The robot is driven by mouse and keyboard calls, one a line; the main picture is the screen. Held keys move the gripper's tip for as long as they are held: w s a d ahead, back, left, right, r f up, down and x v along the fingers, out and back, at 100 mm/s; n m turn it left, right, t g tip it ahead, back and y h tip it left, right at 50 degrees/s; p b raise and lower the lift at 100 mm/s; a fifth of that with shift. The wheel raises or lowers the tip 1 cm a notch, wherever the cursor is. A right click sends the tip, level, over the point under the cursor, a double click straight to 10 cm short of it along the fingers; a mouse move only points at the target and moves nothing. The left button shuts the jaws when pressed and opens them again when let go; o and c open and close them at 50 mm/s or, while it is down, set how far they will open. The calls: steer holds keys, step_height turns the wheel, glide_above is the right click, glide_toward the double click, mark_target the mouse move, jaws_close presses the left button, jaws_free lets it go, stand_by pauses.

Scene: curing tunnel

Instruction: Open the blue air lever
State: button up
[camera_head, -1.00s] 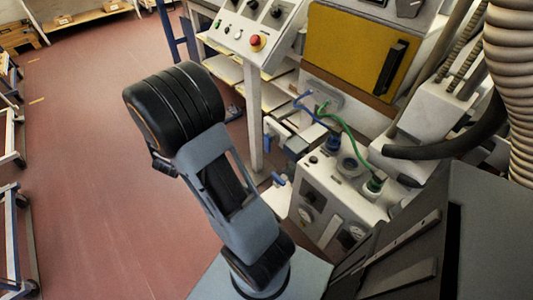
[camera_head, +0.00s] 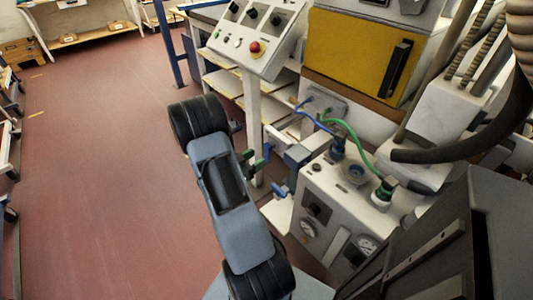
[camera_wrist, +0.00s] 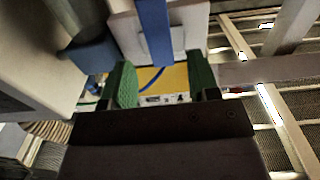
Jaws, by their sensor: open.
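My gripper (camera_head: 257,161) is open and empty, its green finger pads beside the white machine in the head view. In the wrist view my gripper (camera_wrist: 163,80) shows its two green pads apart. A flat blue lever (camera_wrist: 155,32) hangs down in front of a white plate, just beyond the fingertips and between them in the picture. I cannot tell its exact distance; no contact is visible. A second blue handle (camera_wrist: 88,52) shows at left in the wrist view. A blue handle (camera_head: 279,191) also shows low beside the white cabinet in the head view.
A white cabinet (camera_head: 335,205) with gauges stands right of my gripper, with blue and green hoses (camera_head: 350,135) above. A control panel (camera_head: 256,35) with a red button stands on a post behind. The red floor (camera_head: 110,170) at left is clear.

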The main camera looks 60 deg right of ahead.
mark_target(266, 153)
steer(key=shift+x, duration=2.9)
jaws_close()
steer(key=shift+a, duration=0.15)
